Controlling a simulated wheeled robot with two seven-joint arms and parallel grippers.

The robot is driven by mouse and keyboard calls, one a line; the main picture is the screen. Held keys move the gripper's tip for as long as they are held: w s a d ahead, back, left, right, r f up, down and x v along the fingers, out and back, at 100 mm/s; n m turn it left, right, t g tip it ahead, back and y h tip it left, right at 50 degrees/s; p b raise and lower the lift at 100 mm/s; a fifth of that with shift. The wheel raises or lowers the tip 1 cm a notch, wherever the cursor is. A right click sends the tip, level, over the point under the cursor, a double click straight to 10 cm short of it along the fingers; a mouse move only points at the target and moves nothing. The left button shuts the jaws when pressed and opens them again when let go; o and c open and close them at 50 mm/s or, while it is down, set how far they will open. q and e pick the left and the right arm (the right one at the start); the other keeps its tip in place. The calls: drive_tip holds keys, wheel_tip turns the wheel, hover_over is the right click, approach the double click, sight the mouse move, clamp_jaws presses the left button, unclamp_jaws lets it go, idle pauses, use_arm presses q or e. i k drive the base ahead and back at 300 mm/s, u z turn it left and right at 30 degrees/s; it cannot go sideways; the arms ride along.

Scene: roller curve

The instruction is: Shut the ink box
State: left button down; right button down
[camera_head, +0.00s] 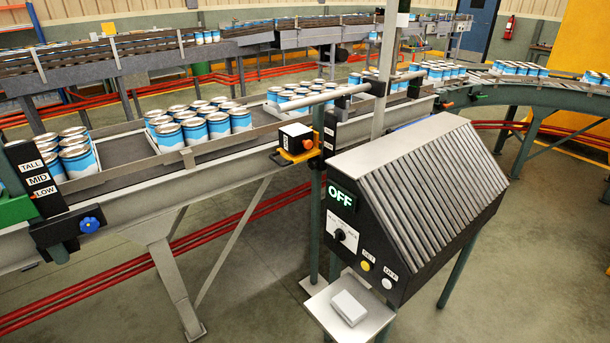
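No part is clearly labelled as the ink box. A small pale box (349,308) lies on a metal shelf (322,301) at the lower middle; I cannot tell whether its lid is open. Above it stands a dark control cabinet (345,225) with a sloped, ribbed metal cover (430,185). Its display (342,197) reads OFF, and it has a black knob (339,235), a yellow button (365,266) and a white button (387,284). A small orange, white and black unit (296,141) is mounted on the conveyor rail. Neither gripper is in view.
A conveyor (130,165) carries trays of blue-and-white cans (195,128) behind the cabinet. A black TALL/MID/LOW plate (38,178) and a blue knob (89,224) are at left. A grey post (386,70) rises behind the cabinet. Floor in front is open.

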sight(296, 139)
drive_tip(key=u, duration=0.95)
drive_tip(key=i, duration=0.95)
drive_tip(key=z, duration=0.3)
